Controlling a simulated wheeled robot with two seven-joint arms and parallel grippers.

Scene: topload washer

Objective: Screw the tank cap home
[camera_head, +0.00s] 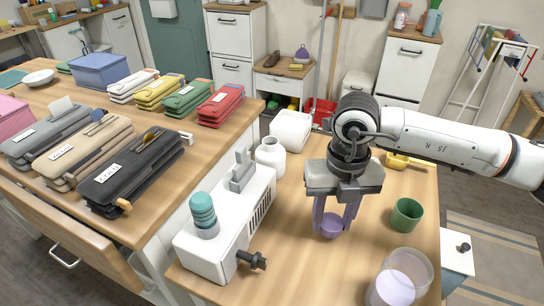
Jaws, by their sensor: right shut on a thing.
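A white machine (222,226) stands at the left of the wooden counter. On its top, near its front end, a teal ridged round piece (203,212) sits upright over a grey collar. It looks like the tank cap, but I cannot tell whether it is fully seated. My right gripper (332,219) points down over the counter, to the right of the machine and apart from it. Its fingers are shut on a small purple round cup-like piece (331,229), partly hidden by the fingers. My left gripper is not in view.
A grey lever (242,172) stands on the machine and a black spout (251,260) sticks out low. A green cup (407,215), a clear container (396,284), a white jar (270,157) and a yellow scoop (405,160) stand around. Counter is clear between machine and gripper.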

